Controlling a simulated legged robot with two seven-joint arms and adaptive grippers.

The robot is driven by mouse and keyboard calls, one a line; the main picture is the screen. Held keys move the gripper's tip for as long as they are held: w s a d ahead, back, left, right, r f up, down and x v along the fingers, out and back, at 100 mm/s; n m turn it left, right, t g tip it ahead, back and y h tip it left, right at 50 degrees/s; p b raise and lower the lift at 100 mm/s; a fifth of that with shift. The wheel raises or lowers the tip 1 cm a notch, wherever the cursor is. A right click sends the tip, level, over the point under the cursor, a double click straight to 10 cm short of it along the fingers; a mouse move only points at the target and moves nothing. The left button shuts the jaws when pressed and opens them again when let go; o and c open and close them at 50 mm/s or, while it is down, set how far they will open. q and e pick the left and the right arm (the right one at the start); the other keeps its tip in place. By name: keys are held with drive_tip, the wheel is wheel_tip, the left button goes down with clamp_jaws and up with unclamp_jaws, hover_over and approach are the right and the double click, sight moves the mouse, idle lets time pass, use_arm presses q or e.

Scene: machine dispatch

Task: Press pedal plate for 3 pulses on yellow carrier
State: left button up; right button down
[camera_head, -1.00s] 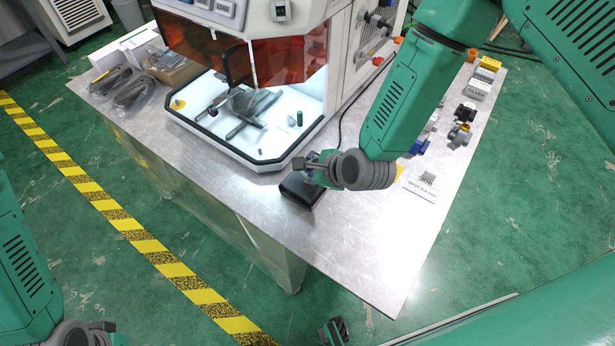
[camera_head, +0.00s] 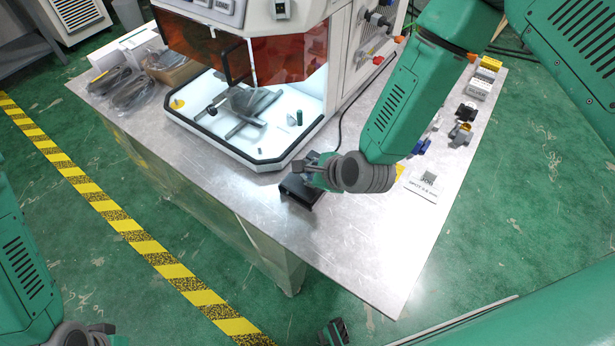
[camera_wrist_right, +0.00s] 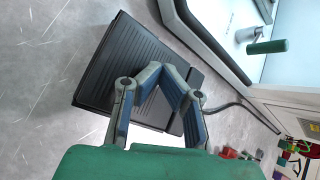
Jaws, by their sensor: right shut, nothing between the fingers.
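The black pedal (camera_head: 300,191) sits on the metal table in front of the machine. Its ribbed plate (camera_wrist_right: 122,62) fills the upper left of the right wrist view. My right gripper (camera_head: 308,168) is over the pedal's far side. Its fingertips (camera_wrist_right: 168,70) are together, with nothing held, and overlap the plate in the picture; I cannot tell whether they touch it.
The white machine (camera_head: 345,60) with orange shields stands behind the pedal. A cable (camera_wrist_right: 240,103) runs from the pedal's far side. A printed card (camera_head: 424,184) and several small parts lie along the right table edge. The table's front corner is clear.

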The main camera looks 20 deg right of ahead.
drive_tip(key=shift+s+f+b, duration=0.1)
drive_tip(key=shift+f+b, duration=0.2)
drive_tip(key=shift+f, duration=0.25)
drive_tip(key=shift+r, duration=0.1)
idle(0.3)
drive_tip(key=shift+d+r+p, duration=0.15)
drive_tip(key=shift+r+p, duration=0.65)
drive_tip(key=shift+r, duration=0.25)
drive_tip(key=shift+w+d+r+p, duration=0.1)
drive_tip(key=shift+w+r+p, duration=0.05)
drive_tip(key=shift+r+p, duration=1)
drive_tip(key=shift+w+d+r+p, duration=0.1)
drive_tip(key=shift+r+p, duration=0.6)
drive_tip(key=shift+r, duration=0.7)
drive_tip(key=shift+f, duration=0.1)
